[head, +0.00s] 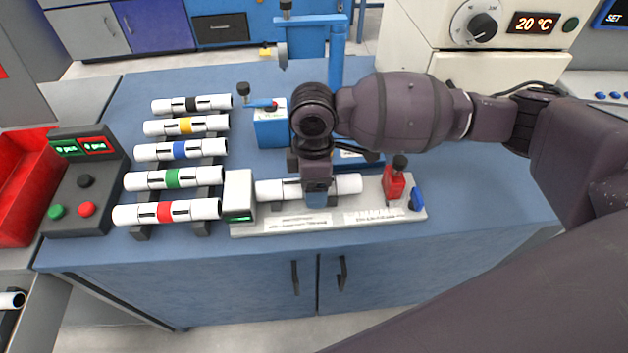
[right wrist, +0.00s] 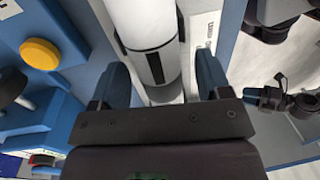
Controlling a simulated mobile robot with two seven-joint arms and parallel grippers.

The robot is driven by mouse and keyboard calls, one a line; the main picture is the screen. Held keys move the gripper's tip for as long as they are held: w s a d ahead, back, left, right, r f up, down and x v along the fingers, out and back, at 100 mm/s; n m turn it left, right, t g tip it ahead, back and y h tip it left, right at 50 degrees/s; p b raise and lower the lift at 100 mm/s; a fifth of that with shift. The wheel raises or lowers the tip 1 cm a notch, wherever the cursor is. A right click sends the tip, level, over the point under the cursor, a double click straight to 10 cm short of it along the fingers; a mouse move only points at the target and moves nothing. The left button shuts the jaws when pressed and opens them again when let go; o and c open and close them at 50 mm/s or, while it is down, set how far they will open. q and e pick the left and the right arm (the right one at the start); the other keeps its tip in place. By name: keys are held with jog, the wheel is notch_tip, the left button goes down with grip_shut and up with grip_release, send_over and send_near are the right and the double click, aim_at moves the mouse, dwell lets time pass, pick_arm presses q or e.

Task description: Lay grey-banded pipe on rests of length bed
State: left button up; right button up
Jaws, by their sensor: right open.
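A white pipe (head: 348,184) lies along the length bed (head: 334,221), its left end close to the bed's grey end block (head: 238,190). My gripper hides its middle in the head view. In the right wrist view the pipe (right wrist: 143,22) shows a thin black ring and a grey band between my fingers. My right gripper (head: 316,198) points down over the pipe. In the right wrist view the gripper (right wrist: 160,82) is open, one finger on each side of the pipe, with gaps visible. The rests under the pipe are hidden. My left gripper is not in view.
A rack of several pipes with coloured bands (head: 180,180) stands left of the bed. A red clamp (head: 394,183) and blue knob (head: 416,199) sit at the bed's right end. A blue stand (head: 270,130) is behind. A button box (head: 85,185) is far left.

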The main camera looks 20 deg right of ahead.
jog(key=r, duration=0.3)
jog(key=r+p, duration=0.1)
jog(key=r, duration=0.2)
jog(key=w+r+p, duration=0.1)
jog(key=r, duration=0.2)
jog(key=shift+d+r, duration=0.15)
jog(key=shift+r, duration=0.2)
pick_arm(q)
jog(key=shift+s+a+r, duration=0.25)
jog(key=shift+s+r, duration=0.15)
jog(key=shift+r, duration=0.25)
pick_arm(e)
jog(key=shift+r, duration=0.55)
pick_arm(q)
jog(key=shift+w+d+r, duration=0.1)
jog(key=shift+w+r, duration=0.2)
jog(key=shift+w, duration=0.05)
